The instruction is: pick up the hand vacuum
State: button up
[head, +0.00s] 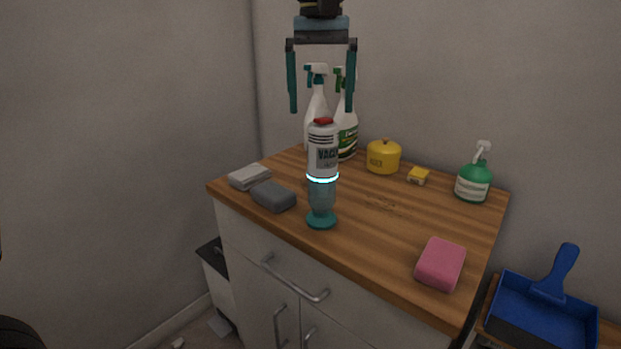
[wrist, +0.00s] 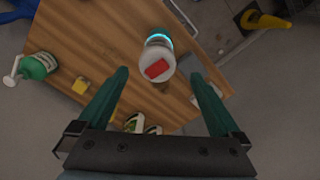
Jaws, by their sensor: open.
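The hand vacuum (head: 322,190) stands upright near the front edge of the wooden counter top. It has a white upper body with a red top, a glowing ring, and a teal lower part and base. In the wrist view its top (wrist: 157,68) shows beyond the fingertips and between their lines. My gripper (head: 322,110) is open and empty, fingers pointing down, above the counter and apart from the vacuum. The gripper also shows in the wrist view (wrist: 160,76), with its teal fingers spread wide.
Two spray bottles (head: 316,105) stand behind the vacuum. Grey sponges (head: 273,195) lie to its left. The counter's middle (head: 385,220) is clear.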

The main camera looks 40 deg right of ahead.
aim_at(321, 126)
notch_tip(321, 126, down, 5)
jog(key=shift+f, duration=0.15)
jog(key=shift+s+d+f+p, duration=0.1)
jog(key=shift+f+p, duration=0.2)
jog(key=shift+f, duration=1.05)
jog(key=shift+s+d+f+p, duration=0.1)
jog(key=shift+f+p, duration=0.15)
jog(key=shift+f, duration=1.1)
jog(key=shift+c, duration=0.2)
jog(key=shift+r, duration=0.1)
jog(key=c, duration=1.4)
